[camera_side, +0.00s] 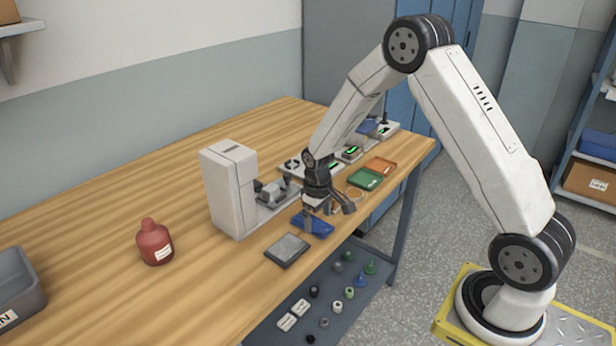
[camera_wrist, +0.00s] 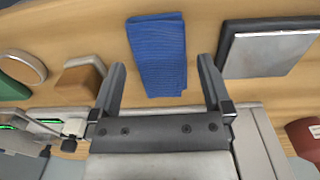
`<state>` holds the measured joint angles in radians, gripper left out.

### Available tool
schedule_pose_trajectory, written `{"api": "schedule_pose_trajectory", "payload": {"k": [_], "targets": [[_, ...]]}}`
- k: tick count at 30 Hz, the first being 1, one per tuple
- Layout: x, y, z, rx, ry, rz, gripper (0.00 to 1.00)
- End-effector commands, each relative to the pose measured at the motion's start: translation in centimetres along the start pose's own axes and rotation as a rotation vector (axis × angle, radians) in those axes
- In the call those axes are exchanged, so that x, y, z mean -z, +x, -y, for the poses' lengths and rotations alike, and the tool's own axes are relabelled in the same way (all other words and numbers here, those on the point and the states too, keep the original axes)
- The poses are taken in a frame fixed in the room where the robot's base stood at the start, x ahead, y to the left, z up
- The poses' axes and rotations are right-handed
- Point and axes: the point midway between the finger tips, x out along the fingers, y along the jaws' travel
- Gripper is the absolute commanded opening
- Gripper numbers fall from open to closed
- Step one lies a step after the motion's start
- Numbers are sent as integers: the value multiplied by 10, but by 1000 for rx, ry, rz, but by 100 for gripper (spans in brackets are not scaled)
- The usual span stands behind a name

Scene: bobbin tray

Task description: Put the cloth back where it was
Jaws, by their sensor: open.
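A blue cloth (camera_side: 320,227) lies folded on the wooden table near its front edge, partly hidden by my gripper in the side view. In the wrist view the cloth (camera_wrist: 157,50) is a ribbed blue rectangle lying between the lines of my two fingers. My gripper (camera_side: 329,211) is open and empty. It hangs over or beside the cloth; its exact height above it is hard to tell. In the wrist view the open fingertips (camera_wrist: 161,66) stand apart on either side of the cloth's near end.
A grey flat plate (camera_side: 287,250) lies just left of the cloth. A white machine (camera_side: 228,190) stands behind it. A green tray (camera_side: 365,179) and an orange tray (camera_side: 380,165) are to the right. A red bottle (camera_side: 155,243) stands left, with open table around it.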

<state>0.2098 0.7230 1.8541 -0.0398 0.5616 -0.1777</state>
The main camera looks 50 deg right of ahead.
Motion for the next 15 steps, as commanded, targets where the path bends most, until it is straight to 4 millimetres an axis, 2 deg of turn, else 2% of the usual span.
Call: {"api": "schedule_pose_trajectory", "payload": {"k": [15], "targets": [[0, -75, 0, 0, -1, -3, 100]]}}
